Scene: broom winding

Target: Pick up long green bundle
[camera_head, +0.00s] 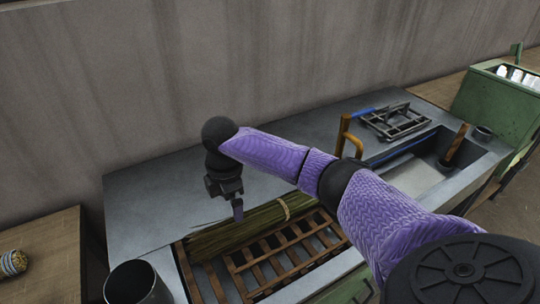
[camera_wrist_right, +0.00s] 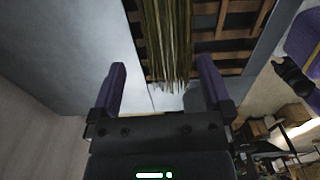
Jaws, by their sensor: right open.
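The long green bundle (camera_head: 236,229) lies on a wooden slatted rack (camera_head: 275,262), with a pale tie around it toward its right part. My right gripper (camera_head: 238,212) is above the bundle's left part, pointing down. In the right wrist view the right gripper (camera_wrist_right: 162,64) is open and empty, its two purple fingers apart. The loose stalk ends of the bundle (camera_wrist_right: 168,35) show between the fingers in that picture; I cannot tell how far below the fingertips they are.
A grey pot (camera_head: 136,284) stands at the front left of the grey worktop (camera_head: 150,207). An orange-brown handle (camera_head: 343,135), a metal rack (camera_head: 393,121) and a basin (camera_head: 450,160) are at the right. A green bin (camera_head: 497,108) stands beyond. The worktop's back left is clear.

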